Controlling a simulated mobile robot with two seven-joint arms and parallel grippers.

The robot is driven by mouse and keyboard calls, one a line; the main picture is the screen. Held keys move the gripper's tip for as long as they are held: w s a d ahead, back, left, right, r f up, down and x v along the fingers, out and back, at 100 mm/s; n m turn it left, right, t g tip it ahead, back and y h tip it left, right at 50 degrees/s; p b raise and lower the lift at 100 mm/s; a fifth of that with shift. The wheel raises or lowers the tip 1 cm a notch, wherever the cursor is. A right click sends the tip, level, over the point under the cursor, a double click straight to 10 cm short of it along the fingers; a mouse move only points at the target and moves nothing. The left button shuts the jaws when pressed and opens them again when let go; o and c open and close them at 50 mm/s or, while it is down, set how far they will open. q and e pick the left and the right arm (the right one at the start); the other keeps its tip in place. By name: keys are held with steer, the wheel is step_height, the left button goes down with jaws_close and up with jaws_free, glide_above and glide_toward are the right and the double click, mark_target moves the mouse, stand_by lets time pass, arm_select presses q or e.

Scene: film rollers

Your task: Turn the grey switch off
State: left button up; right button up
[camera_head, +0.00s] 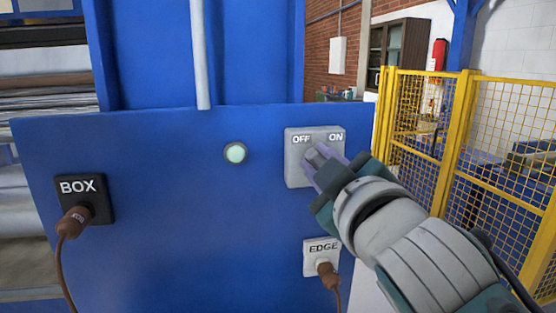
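The grey switch (297,173) is a square light-grey box on the blue panel, with OFF at its upper left and ON at its upper right. Its darker grey knob (317,153) shows between the lilac fingers of my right gripper (324,168). The knob's visible end lies below and near the OFF label. My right gripper reaches in from the lower right, with its fingers on either side of the knob. I cannot tell whether they press on it. The gripper covers the lower right of the switch. My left gripper is not in view.
A pale round button (235,153) sits left of the switch. A black BOX socket (98,203) and a white EDGE socket (312,260) hold brown plugs with cables. A yellow mesh fence (456,145) stands at the right. The panel between BOX and the switch is mostly clear.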

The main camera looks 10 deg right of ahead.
steer(key=o, duration=0.4)
steer(key=shift+s, duration=0.1)
steer(key=s+b, duration=0.1)
steer(key=s, duration=0.8)
steer(key=shift+s+d, duration=0.15)
steer(key=shift+s, duration=0.25)
steer(key=shift+d, duration=0.1)
